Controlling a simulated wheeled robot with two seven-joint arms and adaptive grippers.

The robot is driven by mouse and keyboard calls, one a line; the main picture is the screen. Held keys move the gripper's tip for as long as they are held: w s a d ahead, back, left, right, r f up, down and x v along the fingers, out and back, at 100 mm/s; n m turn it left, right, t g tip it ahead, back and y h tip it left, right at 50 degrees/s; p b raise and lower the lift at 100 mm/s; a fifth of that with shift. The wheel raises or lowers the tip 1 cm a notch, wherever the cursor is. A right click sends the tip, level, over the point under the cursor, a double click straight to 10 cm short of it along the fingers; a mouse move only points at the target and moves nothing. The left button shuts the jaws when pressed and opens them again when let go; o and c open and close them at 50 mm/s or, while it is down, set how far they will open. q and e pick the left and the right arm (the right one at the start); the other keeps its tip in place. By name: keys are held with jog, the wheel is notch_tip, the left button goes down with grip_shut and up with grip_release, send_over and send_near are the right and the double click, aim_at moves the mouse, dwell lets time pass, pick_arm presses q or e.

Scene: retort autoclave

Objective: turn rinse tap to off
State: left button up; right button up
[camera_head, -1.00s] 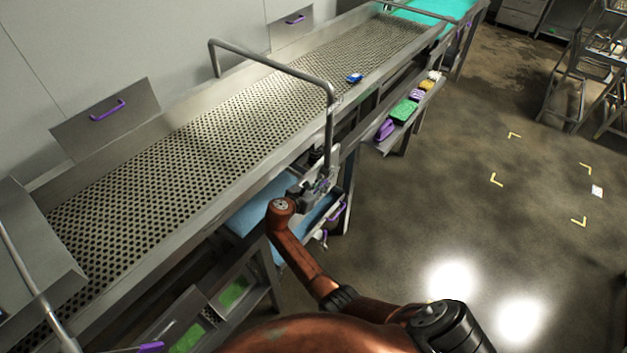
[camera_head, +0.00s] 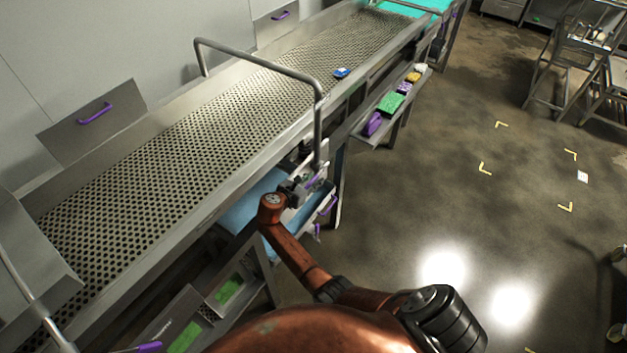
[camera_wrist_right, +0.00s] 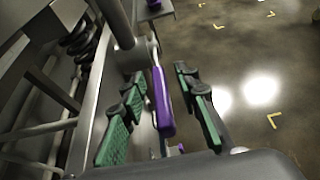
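The tap with a purple lever handle (camera_wrist_right: 162,102) shows in the right wrist view, on a grey metal fitting below a grey pipe. In the head view its purple (camera_head: 313,181) shows only as a small patch at the side of the sink table, partly hidden by my gripper. My right gripper (camera_head: 305,189) is at that place. In the right wrist view, my right gripper (camera_wrist_right: 163,112) is open, with green pads on either side of the handle and visible gaps to it. My left gripper is not in view.
A perforated metal table (camera_head: 190,140) runs along the wall, with a bent grey pipe (camera_head: 318,115) rising from its near edge. A side shelf (camera_head: 365,133) holds several coloured items. A small blue object (camera_head: 341,73) lies on the table.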

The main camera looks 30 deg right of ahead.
jog(key=shift+a, duration=0.15)
jog(key=v, duration=1.1)
jog(key=shift+s+a+r, duration=0.15)
jog(key=shift+a+r, duration=0.1)
jog(key=shift+a, duration=0.05)
